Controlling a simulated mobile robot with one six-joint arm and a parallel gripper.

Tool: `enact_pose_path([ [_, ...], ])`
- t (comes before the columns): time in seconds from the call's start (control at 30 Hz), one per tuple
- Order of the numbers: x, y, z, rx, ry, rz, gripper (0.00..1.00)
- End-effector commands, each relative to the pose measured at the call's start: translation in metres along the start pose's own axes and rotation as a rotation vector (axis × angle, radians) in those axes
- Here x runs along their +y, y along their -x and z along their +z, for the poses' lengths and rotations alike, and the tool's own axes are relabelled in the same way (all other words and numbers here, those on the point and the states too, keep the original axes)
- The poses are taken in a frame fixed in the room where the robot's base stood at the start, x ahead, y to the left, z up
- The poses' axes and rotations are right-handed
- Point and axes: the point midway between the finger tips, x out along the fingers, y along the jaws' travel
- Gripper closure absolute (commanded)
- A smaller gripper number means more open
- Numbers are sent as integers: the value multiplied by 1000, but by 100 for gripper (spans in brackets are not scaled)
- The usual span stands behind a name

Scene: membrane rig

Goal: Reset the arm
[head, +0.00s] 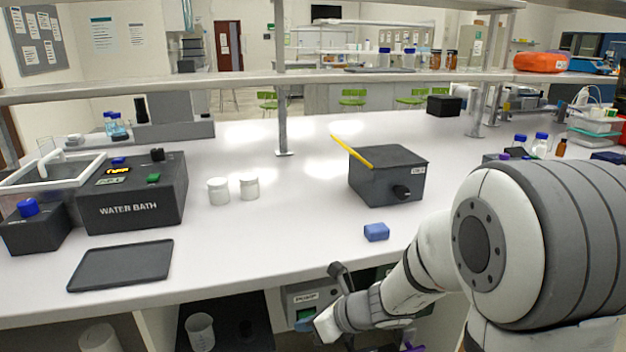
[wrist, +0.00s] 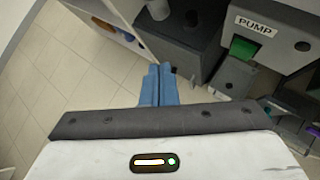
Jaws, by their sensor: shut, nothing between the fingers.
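My gripper (wrist: 160,72) shows in the wrist view as two blue fingers side by side, shut with nothing between them. It points down toward the tiled floor, in front of the bench's lower shelf. In the head view my white and grey arm comes in from the right and bends down below the bench's front edge. The wrist is near the pump (head: 302,299) on the lower level, and the fingers are mostly hidden there. The pump (wrist: 262,48), with a green part on its front, is to the right of the fingers in the wrist view.
On the bench (head: 250,270) are a water bath (head: 135,210), a dark flat plate (head: 120,265), two white jars (head: 218,190), a dark box (head: 385,185) with a yellow bar, and a blue block (head: 376,232). A beaker (head: 200,332) stands below. The front middle of the bench is clear.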

Motion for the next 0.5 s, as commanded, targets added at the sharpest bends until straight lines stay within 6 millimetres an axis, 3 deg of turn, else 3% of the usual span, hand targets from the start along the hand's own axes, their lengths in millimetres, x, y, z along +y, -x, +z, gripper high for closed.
enact_pose_path([
  [0.03,15,23,12,25,168,20,100],
  [0.2,51,79,14,152,741,113,100],
  [0.5,77,190,-3,473,1674,326,100],
])
